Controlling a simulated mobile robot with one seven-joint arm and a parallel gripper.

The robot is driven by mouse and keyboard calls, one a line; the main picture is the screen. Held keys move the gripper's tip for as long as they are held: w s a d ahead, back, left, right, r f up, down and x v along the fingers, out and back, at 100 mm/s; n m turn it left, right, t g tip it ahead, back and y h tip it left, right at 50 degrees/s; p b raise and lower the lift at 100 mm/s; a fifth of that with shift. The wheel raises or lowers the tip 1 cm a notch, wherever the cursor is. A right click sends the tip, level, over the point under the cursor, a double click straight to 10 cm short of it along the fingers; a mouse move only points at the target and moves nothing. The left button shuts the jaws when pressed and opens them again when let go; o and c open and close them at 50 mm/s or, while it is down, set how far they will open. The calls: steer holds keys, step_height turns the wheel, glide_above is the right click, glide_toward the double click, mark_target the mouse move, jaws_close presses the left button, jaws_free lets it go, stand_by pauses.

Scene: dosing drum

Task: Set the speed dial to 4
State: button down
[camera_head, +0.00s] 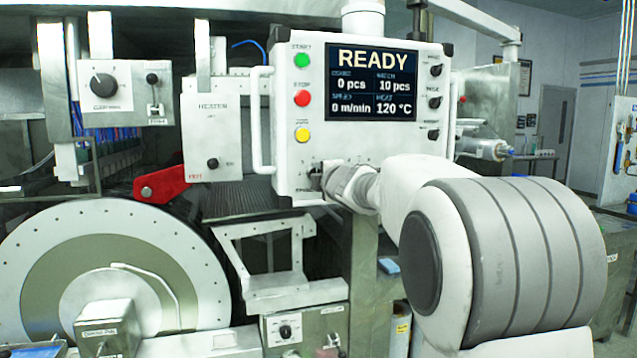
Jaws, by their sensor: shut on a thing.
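The white control panel (285,120) hangs in the middle of the view. Its screen (373,82) reads READY, with 0 pcs, 10 pcs, 0 m/min and 120 °C. My arm reaches in from the right, and my gripper (322,178) is at the panel's lower left, below the yellow button. It is shut on the speed dial (314,174) there. The dial is mostly hidden by the gripper, so its pointer and most of its scale cannot be read. The small label beside it is too blurred to read surely.
Green (302,60), red (302,98) and yellow (302,135) buttons sit above my gripper. Several small black knobs (435,102) line the panel's right side. A handle bar (256,120) stands out at its left edge. A red lever (168,185) and large drum (110,260) are left.

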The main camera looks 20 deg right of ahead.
steer(key=shift+n, duration=0.5)
steer(key=shift+b, duration=0.3)
steer(key=shift+c, duration=2.1)
jaws_free()
